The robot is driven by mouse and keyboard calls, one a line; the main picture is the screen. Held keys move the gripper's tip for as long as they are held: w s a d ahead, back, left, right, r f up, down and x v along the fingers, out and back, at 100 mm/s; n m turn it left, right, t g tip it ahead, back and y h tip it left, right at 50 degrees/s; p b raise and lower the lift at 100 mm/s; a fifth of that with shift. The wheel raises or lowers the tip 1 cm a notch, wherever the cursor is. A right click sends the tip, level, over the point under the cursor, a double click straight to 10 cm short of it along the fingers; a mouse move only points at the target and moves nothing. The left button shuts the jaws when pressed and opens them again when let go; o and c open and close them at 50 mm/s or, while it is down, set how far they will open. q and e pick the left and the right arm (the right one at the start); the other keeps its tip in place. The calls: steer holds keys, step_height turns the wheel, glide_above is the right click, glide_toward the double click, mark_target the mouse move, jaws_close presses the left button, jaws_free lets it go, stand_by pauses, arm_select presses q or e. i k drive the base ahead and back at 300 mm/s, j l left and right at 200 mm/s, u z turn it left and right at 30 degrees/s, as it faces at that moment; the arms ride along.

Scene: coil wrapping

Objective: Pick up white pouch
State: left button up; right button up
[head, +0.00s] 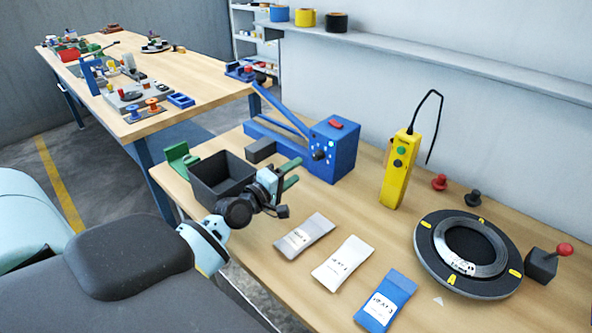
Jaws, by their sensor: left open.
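The white pouch (343,263) lies flat on the near wooden table (300,285), with dark print on its label. It lies between a grey pouch (304,236) on its left and a blue pouch (385,300) on its right. My left gripper (291,174) is open and empty, with green fingers pointing right. It is above the table, beyond the grey pouch and in front of the blue machine, apart from the white pouch. My right gripper is out of view.
A black open bin (222,178) stands behind my left wrist. A blue machine (333,150) and an upright yellow controller (398,170) stand at the back. A round black coil fixture (428,262) and a red-knobbed lever block (541,266) are on the right.

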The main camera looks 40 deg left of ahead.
mark_target(334, 271)
steer(key=k+j, duration=0.1)
steer(key=k, duration=0.9)
